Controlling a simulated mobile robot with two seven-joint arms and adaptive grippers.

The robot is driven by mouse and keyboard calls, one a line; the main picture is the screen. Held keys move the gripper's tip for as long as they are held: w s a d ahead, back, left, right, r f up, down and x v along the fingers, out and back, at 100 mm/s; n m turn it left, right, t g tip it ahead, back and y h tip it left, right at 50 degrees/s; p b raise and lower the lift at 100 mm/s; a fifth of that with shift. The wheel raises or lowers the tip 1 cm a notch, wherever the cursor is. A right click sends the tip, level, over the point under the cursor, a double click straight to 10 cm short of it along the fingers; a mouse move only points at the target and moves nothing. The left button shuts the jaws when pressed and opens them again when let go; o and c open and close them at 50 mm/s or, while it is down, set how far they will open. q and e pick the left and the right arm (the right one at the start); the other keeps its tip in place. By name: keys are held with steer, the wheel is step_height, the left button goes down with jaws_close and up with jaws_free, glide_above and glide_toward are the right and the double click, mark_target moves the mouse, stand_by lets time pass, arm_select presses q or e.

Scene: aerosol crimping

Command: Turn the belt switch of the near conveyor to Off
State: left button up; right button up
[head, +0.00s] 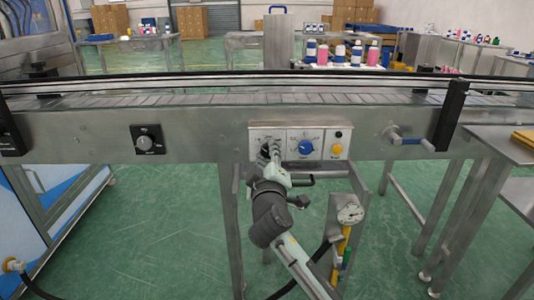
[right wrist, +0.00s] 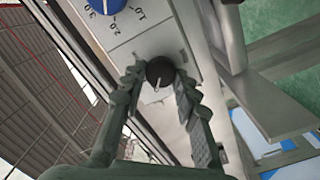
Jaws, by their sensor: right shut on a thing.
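The near conveyor (head: 200,118) runs across the head view. A control panel (head: 283,133) is mounted on its front side. My right gripper (head: 270,157) is at the left end of this panel and hides the control there. In the right wrist view, a dark round switch knob (right wrist: 160,70) with a pale pointer line sits between the two fingers of my right gripper (right wrist: 160,88), which are shut on it. The panel's lettering is too small to read in the head view. My left gripper is not in view.
Right of my gripper are a blue dial (head: 306,147) and a yellow button (head: 337,149). A separate black knob plate (head: 147,139) is further left on the conveyor. A handle bar (head: 325,175) and a pressure gauge (head: 350,214) are below the panel. A blue crank (head: 412,141) is at right.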

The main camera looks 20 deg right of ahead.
stand_by(0.3)
steer(key=o, duration=1.2)
steer(key=shift+c, duration=0.2)
steer(key=v, duration=1.2)
